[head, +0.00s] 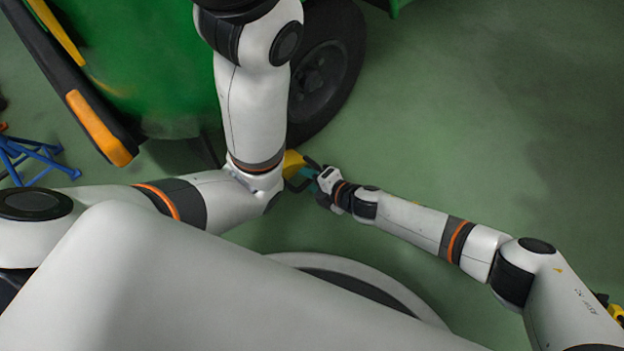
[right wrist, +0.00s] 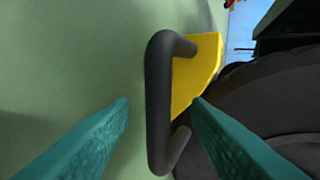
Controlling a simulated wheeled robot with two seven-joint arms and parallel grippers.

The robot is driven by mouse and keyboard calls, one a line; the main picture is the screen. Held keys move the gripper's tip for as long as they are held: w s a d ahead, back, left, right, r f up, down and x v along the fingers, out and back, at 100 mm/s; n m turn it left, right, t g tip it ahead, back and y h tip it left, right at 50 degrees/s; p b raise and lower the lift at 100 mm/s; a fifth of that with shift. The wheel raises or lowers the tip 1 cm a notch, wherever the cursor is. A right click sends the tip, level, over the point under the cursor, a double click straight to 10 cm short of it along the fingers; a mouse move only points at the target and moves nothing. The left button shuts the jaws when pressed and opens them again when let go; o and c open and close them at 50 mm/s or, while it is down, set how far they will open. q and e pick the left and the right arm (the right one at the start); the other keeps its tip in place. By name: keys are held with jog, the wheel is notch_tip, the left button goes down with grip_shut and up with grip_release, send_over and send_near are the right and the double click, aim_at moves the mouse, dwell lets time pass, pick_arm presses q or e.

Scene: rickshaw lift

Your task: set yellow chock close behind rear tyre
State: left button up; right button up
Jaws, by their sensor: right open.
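The yellow chock (head: 293,163) sits on the floor near the bottom of the dark rear tyre (head: 330,72), partly hidden behind my left arm. In the right wrist view the chock (right wrist: 199,72) has a black bar handle (right wrist: 158,105) on its near side, with the tyre (right wrist: 270,115) close at its right. I cannot tell whether chock and tyre touch. My right gripper (head: 308,176) is at the handle. Its teal fingers (right wrist: 165,108) are open, one on each side of the handle, in the wrist view. My left gripper is not in view.
The green rickshaw body (head: 150,60) fills the upper left, with a black and orange bar (head: 98,125) at its side. A blue stand (head: 30,155) is on the floor at far left. The green floor (head: 480,110) at right is clear.

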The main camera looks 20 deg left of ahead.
jog(key=shift+p+v, duration=2.05)
jog(key=shift+p, duration=0.1)
jog(key=shift+p+v, duration=1.95)
jog(key=shift+v, duration=0.25)
